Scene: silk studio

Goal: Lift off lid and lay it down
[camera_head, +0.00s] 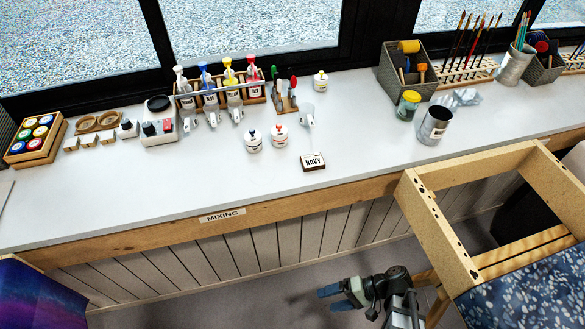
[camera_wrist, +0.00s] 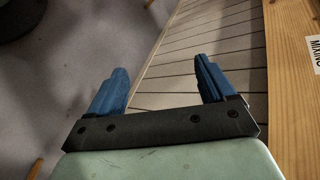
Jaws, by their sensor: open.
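Two small white lidded pots stand on the bench's front middle: one with a dark top (camera_head: 253,141), one with a red-orange top (camera_head: 279,138). A third small white pot with a yellow top (camera_head: 320,81) stands farther back. A glass jar with a yellow lid (camera_head: 408,105) stands to the right. I cannot tell which lid is meant; all look seated. My gripper (camera_head: 335,298) is below and in front of the bench, well away from them. In the wrist view its blue fingers (camera_wrist: 161,68) are apart with nothing between them.
The white bench (camera_head: 120,195) has clear room at front left. A NAVY block (camera_head: 313,161) with a clear upright piece stands near the pots. A bottle rack (camera_head: 220,93) is behind. A metal can (camera_head: 435,125) stands right. A wooden frame (camera_head: 440,225) juts out at front right.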

